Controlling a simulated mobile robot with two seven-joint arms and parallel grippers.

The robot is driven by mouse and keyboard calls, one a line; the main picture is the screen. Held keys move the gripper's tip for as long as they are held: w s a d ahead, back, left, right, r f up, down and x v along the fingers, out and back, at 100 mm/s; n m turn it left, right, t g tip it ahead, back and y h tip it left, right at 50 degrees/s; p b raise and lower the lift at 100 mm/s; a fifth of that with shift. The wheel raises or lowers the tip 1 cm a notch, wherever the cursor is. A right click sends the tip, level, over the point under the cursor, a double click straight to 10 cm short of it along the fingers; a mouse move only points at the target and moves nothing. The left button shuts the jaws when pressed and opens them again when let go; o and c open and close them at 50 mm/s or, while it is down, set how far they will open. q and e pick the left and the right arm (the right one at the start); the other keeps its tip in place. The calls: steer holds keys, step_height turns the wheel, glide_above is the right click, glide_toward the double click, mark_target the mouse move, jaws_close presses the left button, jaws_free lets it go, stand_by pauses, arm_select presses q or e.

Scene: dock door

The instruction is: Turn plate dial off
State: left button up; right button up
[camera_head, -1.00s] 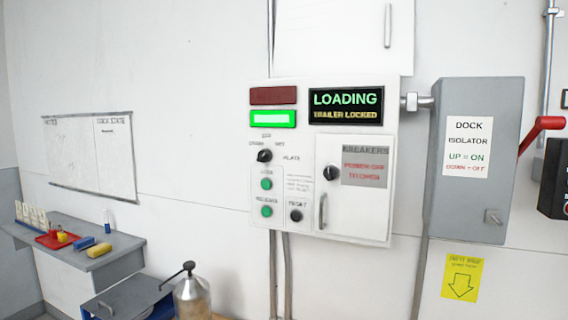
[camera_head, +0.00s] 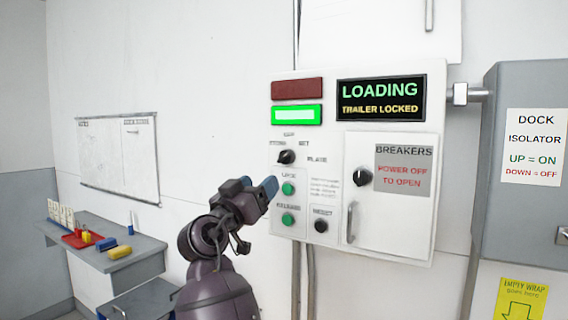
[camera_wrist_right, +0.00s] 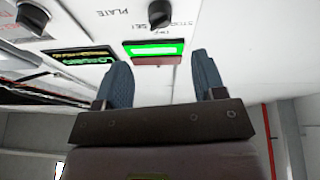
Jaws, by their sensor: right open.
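The plate dial (camera_head: 287,157) is a black round knob on the white control panel (camera_head: 335,138), with small labels around it and PLATE to its right. It also shows upside down at the top of the right wrist view (camera_wrist_right: 160,13). Its exact setting is too small to read. My right gripper (camera_head: 258,184) is open and empty, with blue fingers. In the head view it is below and left of the dial. In the right wrist view the two fingers (camera_wrist_right: 161,60) stand apart, with the dial beyond them, not touched. My left gripper is out of view.
Green buttons (camera_head: 288,188) and a black reset knob (camera_head: 321,225) sit below the dial. The breakers door (camera_head: 395,215) has its own black knob (camera_head: 362,176). A display (camera_head: 381,98) reads LOADING, TRAILER LOCKED. A grey isolator box (camera_head: 525,220) stands right; a workbench (camera_head: 140,250) stands left.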

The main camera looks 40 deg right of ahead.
mark_target(283, 160)
steer(key=p+x, duration=0.2)
steer(key=x, duration=0.6)
steer(key=shift+d+r+p, duration=0.3)
steer(key=shift+w+d+r, duration=0.2)
steer(key=shift+w+d, duration=0.05)
steer(key=shift+d, duration=0.55)
steer(key=shift+c, duration=0.5)
steer(key=c, duration=0.8)
